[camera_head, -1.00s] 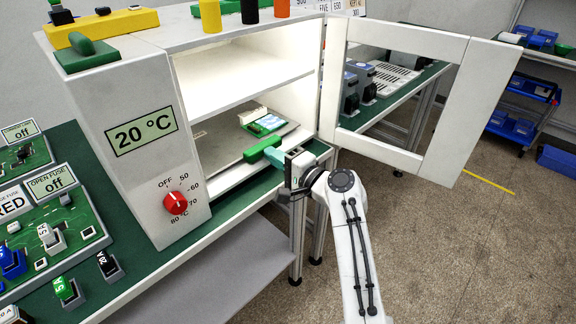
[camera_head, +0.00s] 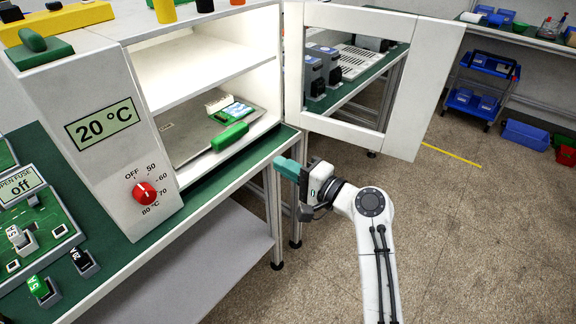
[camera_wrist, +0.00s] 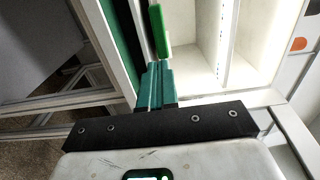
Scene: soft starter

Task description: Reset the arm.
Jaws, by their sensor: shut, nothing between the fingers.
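My gripper (camera_head: 288,168) has teal fingers, which are shut and empty. In the head view it is outside the open oven, in front of the bench edge and below the open door. In the wrist view the fingers (camera_wrist: 156,84) point toward the oven opening. The white oven (camera_head: 100,110) has its door (camera_head: 436,90) swung open to the right. On its lower shelf lies a tray (camera_head: 180,138) with a green handle (camera_head: 230,137), apart from my fingers. The green handle also shows in the wrist view (camera_wrist: 160,32). A small board with blue parts (camera_head: 232,112) lies on the tray.
The oven stands on a green-topped bench (camera_head: 215,185) with a grey lower shelf (camera_head: 190,265). Its display reads 20 °C, above a red knob (camera_head: 144,193). Fuse boards (camera_head: 35,225) are at the left. The floor (camera_head: 470,240) to the right is clear.

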